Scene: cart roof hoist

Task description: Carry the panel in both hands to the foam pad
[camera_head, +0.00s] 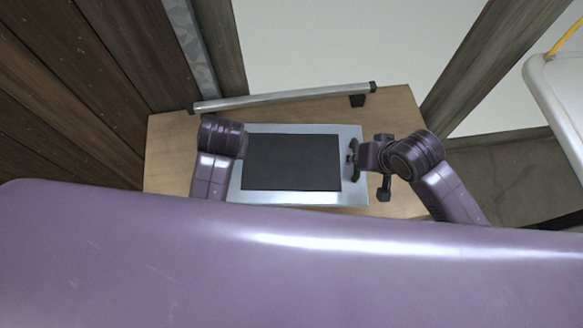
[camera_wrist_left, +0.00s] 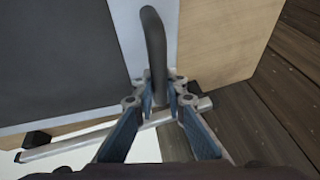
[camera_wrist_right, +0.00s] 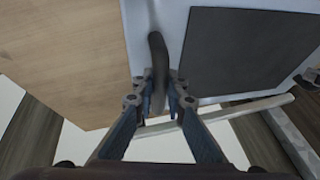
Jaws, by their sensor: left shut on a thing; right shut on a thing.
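The panel (camera_head: 232,185) is a pale blue-grey rectangle with a dark grey middle area (camera_head: 292,163), lying flat over a wooden surface in the head view. Whether it touches the wood cannot be told. My left gripper (camera_wrist_left: 156,92) is shut on a dark curved handle (camera_wrist_left: 154,45) at the panel's left side; in the head view my arm hides this grip. My right gripper (camera_wrist_right: 160,92) is shut on the matching handle (camera_wrist_right: 157,55) at the right side, and it also shows in the head view (camera_head: 353,160). I cannot make out a separate foam pad.
The wooden surface (camera_head: 170,160) extends a little beyond the panel. A metal rail (camera_head: 280,97) on dark end blocks runs along its far edge. A dark plank wall (camera_head: 60,80) stands at left. A pale rounded frame with a yellow bar (camera_head: 560,85) is at the right.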

